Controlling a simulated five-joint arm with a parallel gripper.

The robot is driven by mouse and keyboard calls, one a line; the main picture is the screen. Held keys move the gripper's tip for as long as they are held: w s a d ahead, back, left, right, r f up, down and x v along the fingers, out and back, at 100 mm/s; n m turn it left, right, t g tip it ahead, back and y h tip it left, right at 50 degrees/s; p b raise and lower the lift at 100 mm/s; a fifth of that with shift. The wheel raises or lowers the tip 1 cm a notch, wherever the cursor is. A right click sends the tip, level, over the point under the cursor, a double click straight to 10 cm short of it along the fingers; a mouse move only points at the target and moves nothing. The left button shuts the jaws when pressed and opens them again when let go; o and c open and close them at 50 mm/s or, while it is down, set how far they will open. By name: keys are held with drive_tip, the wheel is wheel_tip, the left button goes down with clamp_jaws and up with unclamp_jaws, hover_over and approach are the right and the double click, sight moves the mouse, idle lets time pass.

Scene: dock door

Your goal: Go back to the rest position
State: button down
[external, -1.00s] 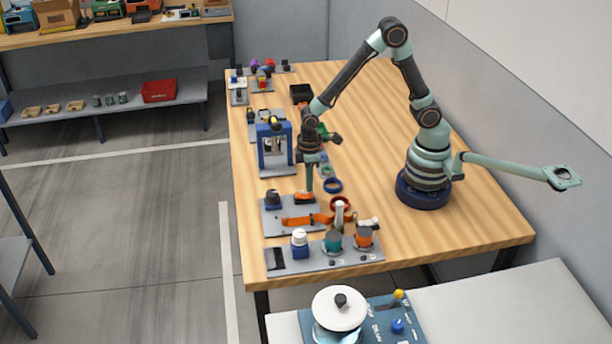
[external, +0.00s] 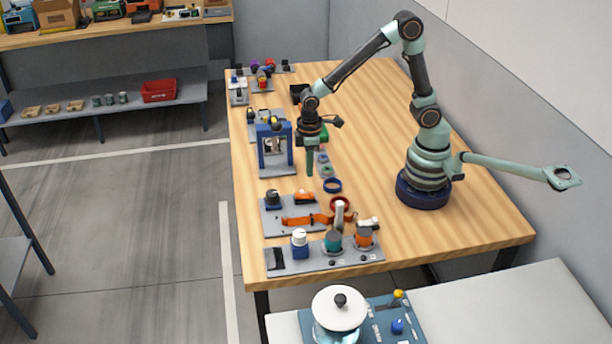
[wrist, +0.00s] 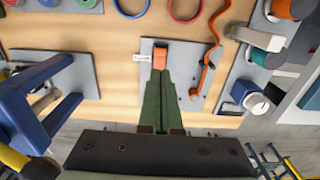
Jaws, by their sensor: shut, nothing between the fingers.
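My gripper (external: 310,172) is shut and empty. It points down and hangs above the wooden table (external: 400,240), between the blue frame and the blue ring. In the wrist view its green fingers (wrist: 160,85) lie together, with their tips overlapping the view of an orange block on a grey plate. The external view shows this orange block (external: 304,197) apart from the fingers. My arm is bent upward from its base at the right of the table.
A blue frame (external: 274,150) stands just left of my gripper. A blue ring (external: 332,185) and a red ring (external: 340,204) lie nearby. A grey plate (external: 310,226) bears an orange strap (external: 307,219). The table between these and my base is clear.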

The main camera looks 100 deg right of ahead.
drive_tip(key=s+a+r+t, duration=0.1)
drive_tip(key=s+r+t, duration=0.1)
drive_tip(key=r, duration=0.5)
drive_tip(key=s+a+r+t, duration=0.1)
drive_tip(key=s+r+t, duration=0.2)
drive_tip(key=s+r, duration=0.2)
wheel_tip(320, 180, up, 2)
drive_tip(key=shift+s+r+t, duration=0.2)
drive_tip(key=shift+s+t, duration=0.05)
drive_tip(key=shift+t, duration=0.05)
